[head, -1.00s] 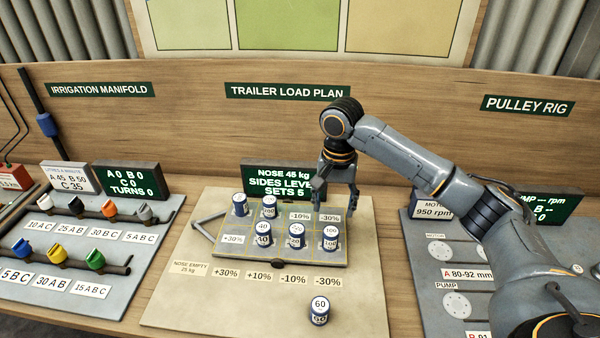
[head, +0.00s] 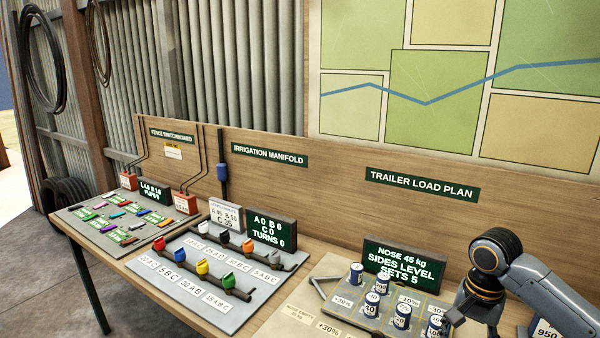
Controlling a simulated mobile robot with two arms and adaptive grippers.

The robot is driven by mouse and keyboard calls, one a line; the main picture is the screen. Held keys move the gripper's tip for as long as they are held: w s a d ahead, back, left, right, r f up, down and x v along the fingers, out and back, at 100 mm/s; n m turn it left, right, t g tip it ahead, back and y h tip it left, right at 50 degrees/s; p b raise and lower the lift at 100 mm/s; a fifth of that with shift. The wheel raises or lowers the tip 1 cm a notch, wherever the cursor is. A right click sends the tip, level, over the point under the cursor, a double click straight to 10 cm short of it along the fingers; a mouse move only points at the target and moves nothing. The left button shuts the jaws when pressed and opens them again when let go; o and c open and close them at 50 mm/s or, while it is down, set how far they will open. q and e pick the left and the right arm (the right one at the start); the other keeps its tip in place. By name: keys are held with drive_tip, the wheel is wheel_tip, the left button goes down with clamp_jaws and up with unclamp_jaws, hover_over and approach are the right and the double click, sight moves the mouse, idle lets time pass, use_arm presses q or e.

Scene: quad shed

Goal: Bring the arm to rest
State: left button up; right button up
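My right arm comes in from the right side of the head view. Its gripper (head: 470,316) points down over the right part of the trailer load board (head: 338,318), close to a white and blue weight can (head: 436,326). The fingers are small and partly cut off by the lower edge, so I cannot tell whether they are open or shut. Several other cans stand on the board, such as one at its back left (head: 355,273). My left gripper is not in view.
The trailer display (head: 404,268) stands behind the board. To the left are the irrigation manifold panel (head: 215,290) with coloured valves and its display (head: 271,232). Further left is the fence switchboard (head: 110,225). The bench's left end and front edge border open floor (head: 60,310).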

drive_tip(key=s+a+f+n+t+y, duration=0.1)
drive_tip(key=s+a+f+n, duration=0.7)
drive_tip(key=a+f, duration=0.6)
drive_tip(key=s+a+f+n+t+y, duration=0.1)
drive_tip(key=s+a+f+n+t, duration=0.15)
drive_tip(key=s, duration=0.85)
drive_tip(key=s+d+h, duration=0.2)
drive_tip(key=s+d, duration=0.2)
drive_tip(key=s, duration=0.4)
wheel_tip(320, 180, down, 27)
drive_tip(key=s+g, duration=0.1)
drive_tip(key=s, duration=0.1)
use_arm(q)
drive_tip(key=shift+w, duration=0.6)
use_arm(e)
drive_tip(key=s+d+f, duration=0.1)
drive_tip(key=s+f, duration=0.6)
drive_tip(key=s, duration=0.1)
drive_tip(key=s+d+f+g, duration=0.1)
drive_tip(key=s+d+f, duration=0.1)
drive_tip(key=s+f, duration=0.6)
drive_tip(key=shift+d, duration=0.25)
drive_tip(key=shift+w+f+g, duration=0.1)
drive_tip(key=shift+g, duration=0.15)
